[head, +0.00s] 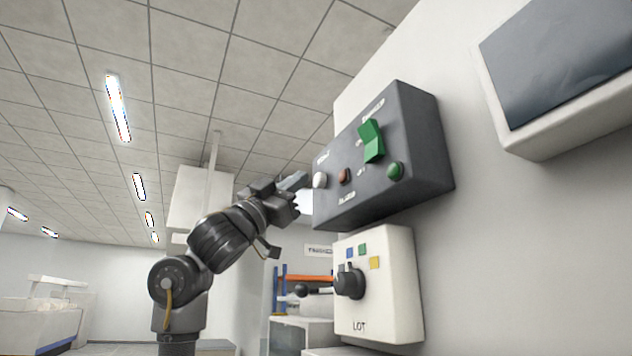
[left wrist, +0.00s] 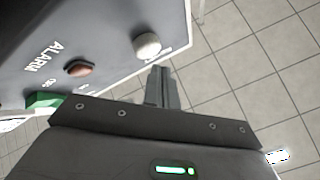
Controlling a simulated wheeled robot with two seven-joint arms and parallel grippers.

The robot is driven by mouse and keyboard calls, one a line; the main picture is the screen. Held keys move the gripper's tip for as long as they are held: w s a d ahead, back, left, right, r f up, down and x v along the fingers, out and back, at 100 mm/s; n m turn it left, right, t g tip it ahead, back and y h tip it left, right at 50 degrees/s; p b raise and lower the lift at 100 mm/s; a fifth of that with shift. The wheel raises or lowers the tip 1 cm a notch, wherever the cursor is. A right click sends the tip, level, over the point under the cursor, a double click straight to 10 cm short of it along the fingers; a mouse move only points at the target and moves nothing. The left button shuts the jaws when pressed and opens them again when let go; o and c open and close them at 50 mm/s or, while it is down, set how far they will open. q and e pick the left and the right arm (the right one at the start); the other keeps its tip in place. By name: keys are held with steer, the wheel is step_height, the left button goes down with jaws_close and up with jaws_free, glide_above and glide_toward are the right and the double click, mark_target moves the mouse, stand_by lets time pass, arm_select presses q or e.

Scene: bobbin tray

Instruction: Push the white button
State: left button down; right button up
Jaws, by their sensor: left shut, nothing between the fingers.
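The white button (head: 320,180) is a round knob at the left end of a dark grey control box (head: 335,209) on the wall. My left gripper (head: 303,184) is shut and empty, just left of the white button in the head view. In the left wrist view the white button (left wrist: 147,45) is at the top middle, and the shut fingers (left wrist: 162,88) point up toward it from below, with a small gap in the picture. I cannot tell how far apart they are in depth. My right gripper is not in view.
The box also bears a red-brown button (head: 344,176), a green switch (head: 372,141) and a green button (head: 395,171). Below it is a white box (head: 399,284) with a black knob (head: 349,283). A screen (head: 560,65) juts out at upper right. The left side is open room.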

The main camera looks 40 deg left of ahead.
arm_select(q)
steer(key=shift+s+a+b, duration=0.15)
steer(key=shift+s+a, duration=0.2)
steer(key=shift+s, duration=0.35)
steer(key=shift+s+a+b, duration=0.2)
steer(key=shift+s+a, duration=0.1)
steer(key=shift+s, duration=0.35)
steer(key=shift+s+a+b, duration=0.15)
steer(key=shift+s+a, duration=0.2)
steer(key=shift+s, duration=0.35)
